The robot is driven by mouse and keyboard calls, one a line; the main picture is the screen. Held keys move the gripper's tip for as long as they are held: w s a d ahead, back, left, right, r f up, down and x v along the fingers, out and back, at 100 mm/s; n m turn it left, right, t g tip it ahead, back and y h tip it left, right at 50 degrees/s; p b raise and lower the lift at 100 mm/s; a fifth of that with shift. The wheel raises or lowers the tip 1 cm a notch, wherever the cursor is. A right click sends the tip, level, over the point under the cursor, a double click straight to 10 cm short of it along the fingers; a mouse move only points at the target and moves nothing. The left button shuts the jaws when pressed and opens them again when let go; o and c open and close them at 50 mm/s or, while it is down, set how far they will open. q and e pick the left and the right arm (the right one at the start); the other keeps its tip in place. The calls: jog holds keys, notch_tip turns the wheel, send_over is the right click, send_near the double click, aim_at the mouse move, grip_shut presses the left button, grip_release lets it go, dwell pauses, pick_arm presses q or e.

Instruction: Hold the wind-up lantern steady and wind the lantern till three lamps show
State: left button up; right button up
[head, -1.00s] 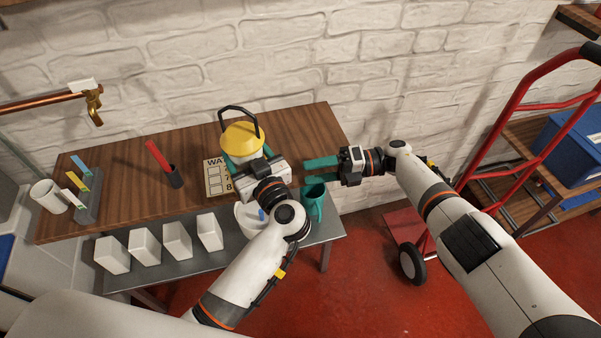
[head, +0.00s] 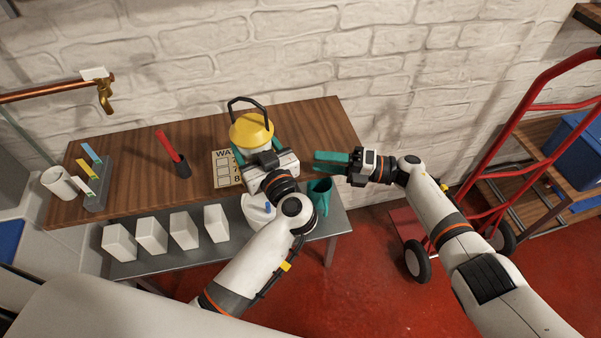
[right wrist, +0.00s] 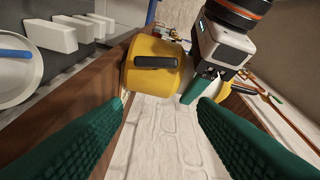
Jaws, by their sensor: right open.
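The wind-up lantern (head: 252,131) stands on the wooden bench top, with a yellow cap and a dark loop handle above. My left gripper (head: 258,147) is at its near side, teal fingers on both sides of its body, shut on it; its arm hides the lower front. My right gripper (head: 328,161) is open and empty, right of the lantern and apart from it. In the right wrist view a yellow round part of the lantern (right wrist: 148,78) with a dark bar across it lies beyond my open fingers (right wrist: 162,115). No lamps can be made out.
A lettered card (head: 223,174) lies left of the lantern. A teal jug (head: 320,195) stands just below my right gripper. Several white blocks (head: 151,235) stand on the grey lower shelf. A dark holder with a red stick (head: 168,146) is farther left. A red hand truck (head: 510,135) stands right.

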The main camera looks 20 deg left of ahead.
jog(key=s+d+r+m+t, duration=0.25)
jog(key=d+m+t, duration=0.4)
jog(key=t, duration=0.35)
jog(key=s+a+f, duration=0.1)
jog(key=s+f, duration=0.4)
jog(key=s, duration=0.2)
jog(key=x, duration=1.2)
jog(key=shift+a+f+h, duration=0.2)
jog(key=shift+h, duration=0.1)
jog(key=shift+w, duration=0.1)
jog(key=c, duration=0.7)
jog(key=shift+d+m+g+h, duration=0.1)
jog(key=shift+m+g+h, duration=0.2)
jog(key=shift+m, duration=0.45)
